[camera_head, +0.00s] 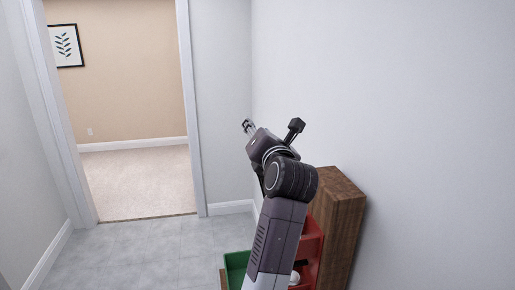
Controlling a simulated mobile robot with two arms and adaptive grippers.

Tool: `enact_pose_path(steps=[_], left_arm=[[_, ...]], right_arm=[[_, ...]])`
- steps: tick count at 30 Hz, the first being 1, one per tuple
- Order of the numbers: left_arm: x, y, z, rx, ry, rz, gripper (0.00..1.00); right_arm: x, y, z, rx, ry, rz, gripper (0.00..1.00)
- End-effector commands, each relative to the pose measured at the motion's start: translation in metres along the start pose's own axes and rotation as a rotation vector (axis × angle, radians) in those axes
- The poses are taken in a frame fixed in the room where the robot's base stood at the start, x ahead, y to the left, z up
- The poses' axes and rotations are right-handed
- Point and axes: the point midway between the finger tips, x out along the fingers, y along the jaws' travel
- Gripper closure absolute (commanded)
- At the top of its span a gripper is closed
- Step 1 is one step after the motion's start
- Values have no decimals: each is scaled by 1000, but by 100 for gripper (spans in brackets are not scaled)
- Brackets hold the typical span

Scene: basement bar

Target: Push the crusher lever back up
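A wooden cabinet (342,205) stands against the white wall at lower right. A red bin (313,246) and a green bin (236,262) are by it, partly behind my arm. Tiled floor (140,252) is clear at left, toward an open doorway (140,175).

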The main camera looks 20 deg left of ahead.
Motion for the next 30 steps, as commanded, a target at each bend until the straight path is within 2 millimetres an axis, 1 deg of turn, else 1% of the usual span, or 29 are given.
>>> enact_pose_path(steps=[1,3,6,14,17,19,22,24,26,27,29,30], left_arm=[[0,4,7,-3,-1,0,64],[0,8,12,-1,-1,-1,64],[0,11,16,0,1,-2,64],[0,12,18,1,1,-2,64],[0,13,17,5,-3,6,74],[0,18,14,19,-18,35,82],[-2,36,9,71,-74,127,93],[-8,51,7,138,-139,218,100],[-19,63,9,212,-209,299,100],[-27,68,11,269,-260,348,100],[-42,72,15,361,-338,410,100],[-53,71,19,425,-394,446,100]], right_arm=[[0,0,0,0,0,-1,64],[0,-1,0,0,-1,-1,64],[0,-1,0,0,-1,-1,64],[0,-1,0,0,-1,-1,64],[0,-1,0,0,-1,-1,64],[0,-1,0,0,-1,-1,64],[0,-1,0,0,-1,-1,64],[0,-1,0,0,-1,-1,64],[0,-1,0,0,-1,-1,64],[0,-1,0,0,-1,-1,64],[0,-1,0,1,-1,-1,64],[0,-1,0,1,-1,-1,64]])
